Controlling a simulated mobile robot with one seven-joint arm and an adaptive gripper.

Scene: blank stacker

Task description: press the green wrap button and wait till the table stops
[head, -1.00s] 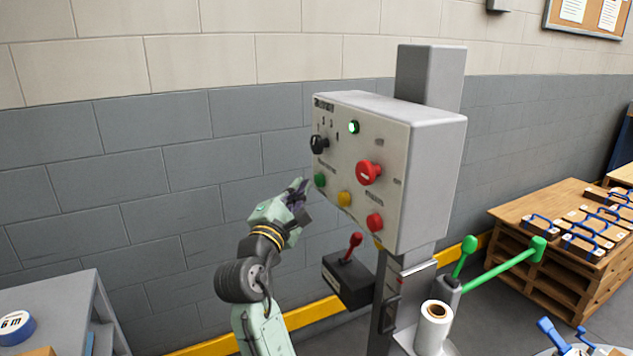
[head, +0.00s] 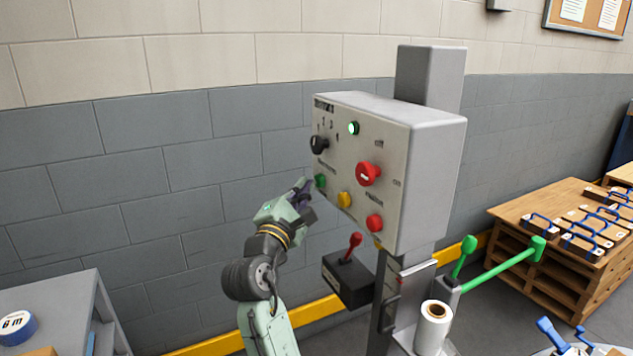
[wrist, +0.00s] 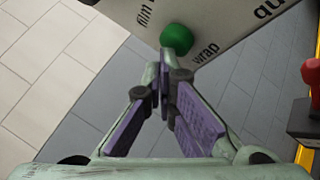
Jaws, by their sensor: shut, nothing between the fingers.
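The green wrap button (head: 320,181) sits at the lower left of the grey control box's face (head: 358,215). In the wrist view the green button (wrist: 177,38) is just beyond my fingertips, beside the printed word "wrap". My gripper (head: 304,186) is shut and empty, its tips pointing at the panel close to the left and below the button. In the wrist view my gripper (wrist: 166,70) shows its purple finger pads converging just under the button. I cannot tell whether the tips touch it. The turning table is not clearly in view.
The panel also bears a lit green lamp (head: 353,128), a black knob (head: 319,145), a red mushroom button (head: 368,173), a yellow button (head: 344,199) and a red button (head: 375,222). A red-handled lever box (head: 347,280) sits below. A film roll (head: 433,328) stands lower right.

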